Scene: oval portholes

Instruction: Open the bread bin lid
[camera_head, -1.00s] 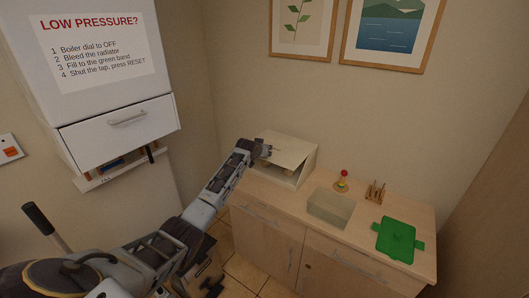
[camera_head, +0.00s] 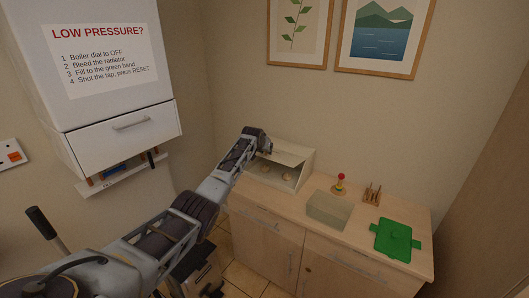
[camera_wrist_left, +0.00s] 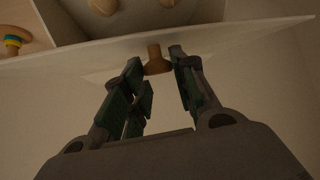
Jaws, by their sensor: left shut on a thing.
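The cream bread bin (camera_head: 303,179) stands at the left end of the counter, against the wall. Its lid (camera_head: 290,155) is raised, and the front is open beneath it. Bread rolls (camera_head: 287,176) show inside, and some show at the top of the left wrist view (camera_wrist_left: 103,6). My left gripper (camera_head: 266,146) is at the lid's front edge. In the left wrist view its fingers (camera_wrist_left: 157,62) are shut on the lid's brown knob (camera_wrist_left: 155,57). The arm covers the bin's left side in the head view. My right gripper is not in view.
On the counter right of the bin are a translucent box (camera_head: 327,208), a stacking toy (camera_head: 340,183), a small wooden rack (camera_head: 372,193) and a green board (camera_head: 396,240). A white wall unit with a drawer (camera_head: 125,132) hangs at left.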

